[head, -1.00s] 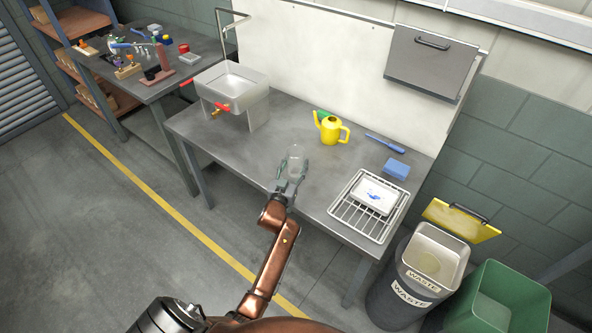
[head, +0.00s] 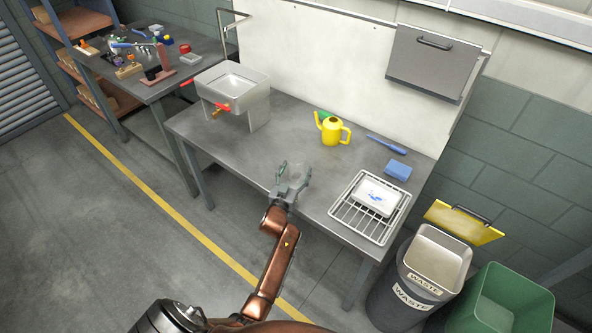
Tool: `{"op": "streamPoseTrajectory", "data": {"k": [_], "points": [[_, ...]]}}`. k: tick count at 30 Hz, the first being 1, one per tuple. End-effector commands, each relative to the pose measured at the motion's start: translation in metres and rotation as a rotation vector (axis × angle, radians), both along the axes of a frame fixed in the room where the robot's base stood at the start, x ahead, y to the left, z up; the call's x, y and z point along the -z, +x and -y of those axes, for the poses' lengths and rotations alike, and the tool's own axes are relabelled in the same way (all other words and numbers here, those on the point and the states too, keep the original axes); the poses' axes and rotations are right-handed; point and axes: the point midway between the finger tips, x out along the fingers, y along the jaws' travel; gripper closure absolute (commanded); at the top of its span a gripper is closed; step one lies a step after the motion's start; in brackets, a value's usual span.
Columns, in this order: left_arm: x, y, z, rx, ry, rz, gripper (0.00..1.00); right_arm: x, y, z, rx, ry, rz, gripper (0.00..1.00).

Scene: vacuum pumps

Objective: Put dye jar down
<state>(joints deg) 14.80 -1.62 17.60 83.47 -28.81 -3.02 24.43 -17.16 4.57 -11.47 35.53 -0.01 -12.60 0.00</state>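The dye jar (head: 295,172) is a clear, see-through jar near the front edge of the grey metal table (head: 245,160). It is faint against the grey and partly hidden by my gripper; I cannot tell its contents. My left gripper (head: 294,174) comes over the table's front edge with its fingers spread on both sides of the jar. The fingers look open, with the jar between them at about table height. I cannot tell whether a finger still touches it. My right gripper is not in view.
A wire rack (head: 347,213) with a white tray (head: 377,196) stands to the right. A blue sponge (head: 398,170), a blue-handled tool (head: 386,144) and a yellow watering can (head: 331,131) lie behind. A metal sink (head: 232,84) stands left. The table between is clear.

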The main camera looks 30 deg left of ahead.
Motion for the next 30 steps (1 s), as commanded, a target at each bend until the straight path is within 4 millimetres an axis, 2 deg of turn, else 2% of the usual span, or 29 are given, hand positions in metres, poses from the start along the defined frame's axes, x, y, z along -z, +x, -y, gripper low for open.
{"op": "streamPoseTrajectory", "data": {"k": [10,21,25,30], "points": [[0.004,0.0,0.0,0.0,0.001,-0.001,0.36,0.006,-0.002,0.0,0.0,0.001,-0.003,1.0],[-0.004,-0.058,0.021,-0.001,0.0,-0.002,0.36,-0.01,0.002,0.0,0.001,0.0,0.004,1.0],[-0.004,-0.07,0.025,0.0,0.0,-0.001,0.36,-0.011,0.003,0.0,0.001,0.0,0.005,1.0],[-0.004,-0.074,0.027,0.0,0.0,0.0,0.36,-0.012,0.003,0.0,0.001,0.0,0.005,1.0]]}}
